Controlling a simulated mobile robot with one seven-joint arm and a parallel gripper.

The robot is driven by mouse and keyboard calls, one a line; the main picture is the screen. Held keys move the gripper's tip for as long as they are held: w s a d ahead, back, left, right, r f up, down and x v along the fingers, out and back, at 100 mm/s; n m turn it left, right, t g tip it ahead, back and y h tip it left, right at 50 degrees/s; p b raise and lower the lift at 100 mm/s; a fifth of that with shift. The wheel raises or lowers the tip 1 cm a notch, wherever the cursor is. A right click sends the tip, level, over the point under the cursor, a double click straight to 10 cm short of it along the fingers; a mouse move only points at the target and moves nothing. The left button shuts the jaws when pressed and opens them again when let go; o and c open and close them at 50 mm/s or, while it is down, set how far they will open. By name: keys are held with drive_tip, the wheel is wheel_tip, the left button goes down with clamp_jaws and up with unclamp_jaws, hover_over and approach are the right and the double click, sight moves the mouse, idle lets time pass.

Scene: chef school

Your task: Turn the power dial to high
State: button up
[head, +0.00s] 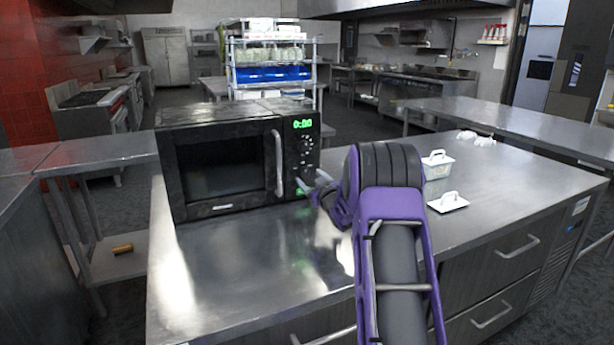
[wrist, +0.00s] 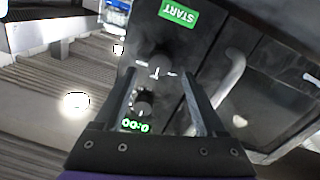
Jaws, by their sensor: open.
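A black microwave (head: 215,165) stands on the steel counter, its control panel on the right side of its front. The panel has a green 0:00 display (head: 302,124), an upper dial (head: 304,146) and a lower dial (head: 307,173). In the wrist view the panel is upside down, with the START button (wrist: 177,13) at top, the lower dial (wrist: 160,58) below it, and the upper dial (wrist: 143,101) nearer the display (wrist: 135,126). My gripper (wrist: 158,74) is open, its fingers either side of the dial area. I cannot tell if they touch. Dial labels are illegible.
The microwave's door handle (head: 278,163) is close left of the panel. The counter's front left is clear.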

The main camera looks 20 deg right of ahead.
sight(305, 173)
drive_tip(key=shift+w, duration=1.7)
clamp_jaws()
